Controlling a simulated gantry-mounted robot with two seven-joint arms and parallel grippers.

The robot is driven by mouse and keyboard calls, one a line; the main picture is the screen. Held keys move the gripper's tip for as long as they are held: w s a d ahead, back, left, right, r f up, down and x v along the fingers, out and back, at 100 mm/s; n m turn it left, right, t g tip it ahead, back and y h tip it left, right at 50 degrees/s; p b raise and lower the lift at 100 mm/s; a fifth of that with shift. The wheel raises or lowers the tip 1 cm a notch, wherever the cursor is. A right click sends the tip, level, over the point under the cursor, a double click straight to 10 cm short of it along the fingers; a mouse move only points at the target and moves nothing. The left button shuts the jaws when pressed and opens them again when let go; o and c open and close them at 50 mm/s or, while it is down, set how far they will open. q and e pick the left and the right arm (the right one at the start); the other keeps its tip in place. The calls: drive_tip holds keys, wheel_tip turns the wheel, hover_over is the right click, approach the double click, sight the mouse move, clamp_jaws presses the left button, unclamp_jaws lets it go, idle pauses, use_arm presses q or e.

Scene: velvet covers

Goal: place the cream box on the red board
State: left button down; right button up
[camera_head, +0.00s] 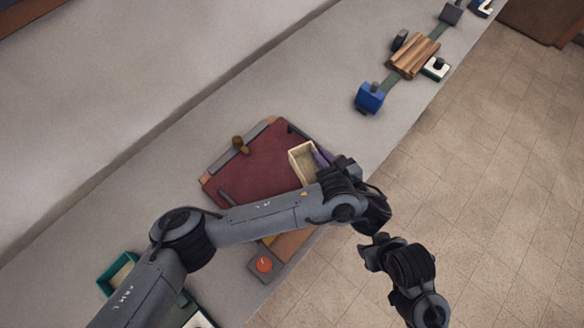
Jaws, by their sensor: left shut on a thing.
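The cream box (296,158) is a small open-topped box, over the right part of the red board (253,165). I cannot tell whether it touches the board or is held just above it. My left gripper (326,166) is shut on the box's right side, and the wrist and arm hide part of the box and of the board's lower edge. A purple piece shows between the box and the gripper. My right gripper (370,247) is empty out over the floor, to the lower right; its finger gap is not clear.
The grey counter runs diagonally. A wooden knob (239,144) stands at the board's upper edge. A blue block (369,99) and a wooden stack (413,57) stand farther up the counter.

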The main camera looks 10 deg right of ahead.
use_arm(q)
drive_tip(key=shift+f, duration=0.4)
drive_tip(key=shift+w+a+f+b, duration=0.65)
drive_tip(key=shift+w+a+f, duration=0.7)
drive_tip(key=shift+f, duration=0.4)
drive_tip(key=shift+w+a+f+b, duration=0.6)
drive_tip(key=shift+w+a+f, duration=0.75)
drive_tip(key=shift+f, duration=0.35)
drive_tip(key=shift+w+a+f+b, duration=0.65)
drive_tip(key=shift+w+a+f, duration=0.7)
drive_tip(key=shift+f, duration=0.4)
drive_tip(key=shift+s+a, duration=0.1)
drive_tip(key=shift+f, duration=0.1)
drive_tip(key=c, duration=1.2)
unclamp_jaws()
